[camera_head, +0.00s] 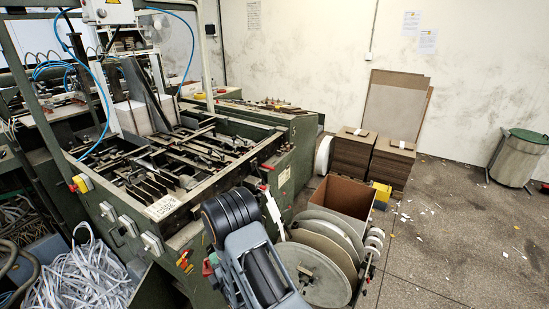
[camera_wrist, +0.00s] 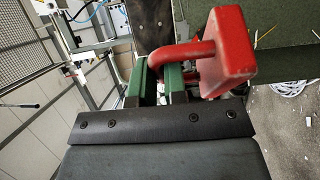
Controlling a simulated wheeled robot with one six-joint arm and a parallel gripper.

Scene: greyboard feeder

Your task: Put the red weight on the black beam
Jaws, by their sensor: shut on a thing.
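The red weight (camera_wrist: 228,52) is a thick red block with a bent red bar handle, seen in the wrist view. My gripper (camera_wrist: 160,72) has green fingers, and they are shut on the weight's handle. The block sticks out to the right of the fingers. In the head view my arm blocks the sight of my gripper, and I cannot make out the weight for sure. A dark strip (camera_wrist: 151,22) lies behind the handle in the wrist view. I cannot tell whether it is the black beam, nor pick the beam out in the head view.
The green feeder machine (camera_head: 285,165) with bars and levers fills the left and middle of the head view. Large reels (camera_head: 316,272), an open brown box (camera_head: 343,196) and board stacks (camera_head: 391,163) stand to its right. Shredded paper (camera_head: 80,275) lies at lower left. The floor at right is mostly open.

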